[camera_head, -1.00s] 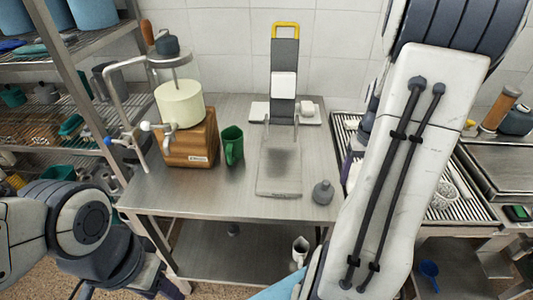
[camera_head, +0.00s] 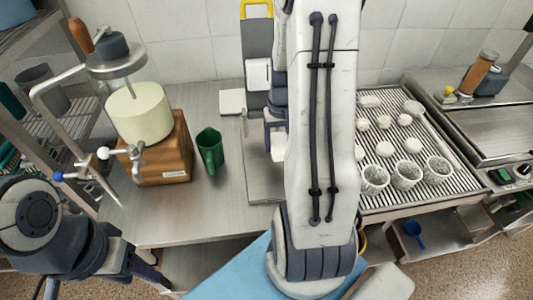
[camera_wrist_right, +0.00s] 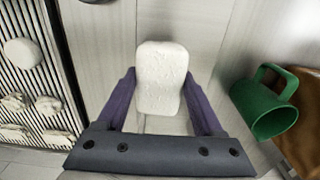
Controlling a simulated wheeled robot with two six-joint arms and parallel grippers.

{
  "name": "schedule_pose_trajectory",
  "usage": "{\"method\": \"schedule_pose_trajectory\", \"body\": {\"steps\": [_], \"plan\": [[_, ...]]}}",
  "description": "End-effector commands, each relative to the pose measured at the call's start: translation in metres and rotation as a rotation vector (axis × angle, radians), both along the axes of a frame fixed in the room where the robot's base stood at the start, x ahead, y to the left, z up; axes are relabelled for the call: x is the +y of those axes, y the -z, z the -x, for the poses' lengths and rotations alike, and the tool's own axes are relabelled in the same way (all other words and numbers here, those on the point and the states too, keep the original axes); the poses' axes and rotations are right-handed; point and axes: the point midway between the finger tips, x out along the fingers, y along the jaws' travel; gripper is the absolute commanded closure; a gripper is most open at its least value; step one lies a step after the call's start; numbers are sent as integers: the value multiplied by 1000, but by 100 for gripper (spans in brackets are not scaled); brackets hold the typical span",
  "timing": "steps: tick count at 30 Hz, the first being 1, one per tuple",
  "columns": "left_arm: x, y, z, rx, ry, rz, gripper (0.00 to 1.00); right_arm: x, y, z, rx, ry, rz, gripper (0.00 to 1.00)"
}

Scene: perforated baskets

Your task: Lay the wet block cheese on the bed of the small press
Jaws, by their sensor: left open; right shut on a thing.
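A white block cheese (camera_wrist_right: 160,75) with rounded corners is between the purple fingers of my right gripper (camera_wrist_right: 160,92), which is shut on it. In the head view the block (camera_head: 278,145) shows beside the dark gripper, partly hidden by my right arm. What looks like the small press (camera_head: 257,40) has a dark upright, a yellow handle and a flat grey bed (camera_head: 262,182). My right gripper is over or near this bed; the exact gap cannot be told. My left gripper (camera_head: 152,272) is open at the lower left, partly cut off, away from the press.
A green mug (camera_head: 210,150) stands left of the press. Further left is a wooden stand (camera_head: 165,155) with a glass cylinder, tap and metal arm. A slatted draining rack (camera_head: 400,190) with white moulds and pieces is at right. The table front between mug and edge is clear.

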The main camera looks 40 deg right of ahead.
Motion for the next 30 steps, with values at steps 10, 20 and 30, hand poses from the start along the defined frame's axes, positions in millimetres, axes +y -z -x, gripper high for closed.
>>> {"method": "schedule_pose_trajectory", "body": {"steps": [10, 20, 30], "plan": [[0, -8, 0, 0, 0, 0, 50, 21, 26, -26, 1, 5, -1, 100], [0, -13, 0, 0, 0, 0, 50, 20, 61, -26, -1, 6, 1, 100], [0, -10, 0, 0, 0, 0, 50, 20, 65, -26, -1, 5, 1, 27]]}}
